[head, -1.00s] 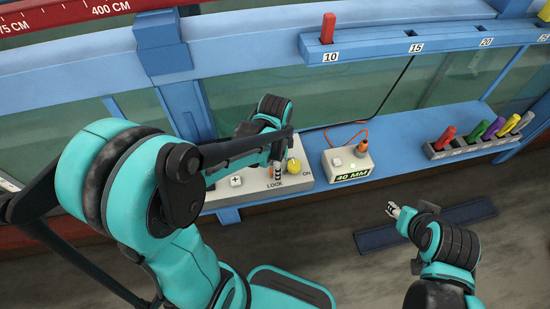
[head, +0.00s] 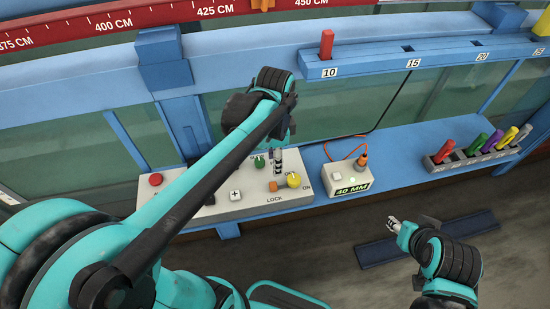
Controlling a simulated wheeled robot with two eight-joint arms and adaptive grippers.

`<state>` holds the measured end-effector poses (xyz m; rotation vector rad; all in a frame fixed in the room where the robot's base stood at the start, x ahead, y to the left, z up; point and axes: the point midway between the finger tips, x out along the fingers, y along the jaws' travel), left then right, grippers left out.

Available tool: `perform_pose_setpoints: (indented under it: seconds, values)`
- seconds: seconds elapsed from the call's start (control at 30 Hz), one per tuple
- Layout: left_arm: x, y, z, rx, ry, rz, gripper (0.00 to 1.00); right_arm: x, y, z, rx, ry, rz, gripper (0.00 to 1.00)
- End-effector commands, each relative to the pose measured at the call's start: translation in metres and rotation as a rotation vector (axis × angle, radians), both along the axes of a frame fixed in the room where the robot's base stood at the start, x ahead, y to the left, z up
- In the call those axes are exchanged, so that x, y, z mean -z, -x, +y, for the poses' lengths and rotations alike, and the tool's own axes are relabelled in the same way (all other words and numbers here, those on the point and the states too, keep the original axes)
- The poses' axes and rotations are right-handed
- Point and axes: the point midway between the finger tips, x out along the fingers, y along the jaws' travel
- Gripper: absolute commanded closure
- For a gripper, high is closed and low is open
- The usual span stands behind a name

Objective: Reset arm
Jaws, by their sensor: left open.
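My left arm crosses the head view from the lower left. My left gripper (head: 278,161) is open, with its fingers pointing down above the back of the grey control panel (head: 235,206). It appears empty, near a green knob (head: 260,161). A yellow knob (head: 293,180) marked ON and an orange switch (head: 273,186) by the word LOCK are in front of it. My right gripper (head: 395,225) is at the lower right over the floor, apart from the shelf. Its fingers are too small to tell open or shut. My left forearm hides part of the panel.
The panel has a red button (head: 155,180) at its left. A grey box (head: 347,177) reading 40 MM stands right of it with an orange cable. A rack (head: 470,158) of coloured handles is farther right. A red peg (head: 326,45) stands in the numbered blue rail (head: 440,55).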

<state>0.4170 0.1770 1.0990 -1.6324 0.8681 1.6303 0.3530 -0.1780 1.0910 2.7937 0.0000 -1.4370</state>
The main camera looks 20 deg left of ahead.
Motion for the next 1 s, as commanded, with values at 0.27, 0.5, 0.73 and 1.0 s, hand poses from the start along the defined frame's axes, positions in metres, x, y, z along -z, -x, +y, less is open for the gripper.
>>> perform_pose_setpoints:
  seconds: [0.27,0.5,0.73,1.0]
  values:
    - [0.000,0.000,0.000,-0.003,0.000,-0.001,0.59,0.000,0.000,0.000,0.000,0.000,0.000,0.60]
    - [0.012,0.021,0.000,-0.227,0.017,-0.145,0.59,0.015,0.000,0.000,0.000,0.000,0.000,0.60]
    - [0.038,0.051,0.001,-0.649,0.139,-0.406,0.59,0.037,0.000,0.000,0.000,0.000,0.000,0.60]
    - [0.055,0.064,0.001,-0.923,0.289,-0.559,0.59,0.048,0.000,0.000,0.000,0.000,0.000,0.60]
